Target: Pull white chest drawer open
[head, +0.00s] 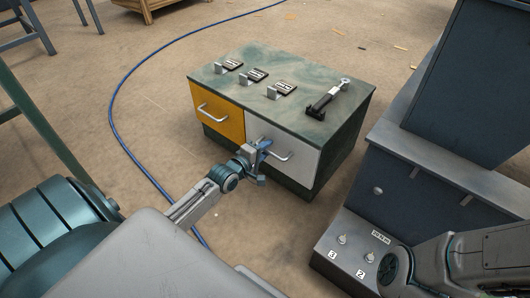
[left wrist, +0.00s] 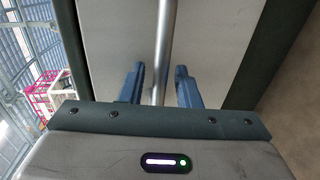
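The chest (head: 338,160) stands on the floor with a green top. Its white drawer (head: 298,163) is on the right of the front and looks closed; its front also fills much of the left wrist view (left wrist: 205,50). A metal bar handle (head: 284,157) is on the white drawer. My left gripper (head: 263,150) is at the left part of this handle. In the left wrist view, the handle bar (left wrist: 164,45) runs between the two blue fingers (left wrist: 160,78), with a gap to each side. The gripper is open. My right gripper is not in view.
A yellow drawer (head: 217,111) with its own handle is left of the white one. Brackets (head: 254,75) and a black-and-silver tool (head: 327,98) lie on the chest top. A grey machine (head: 440,165) stands close on the right. A blue cable (head: 119,130) crosses the floor.

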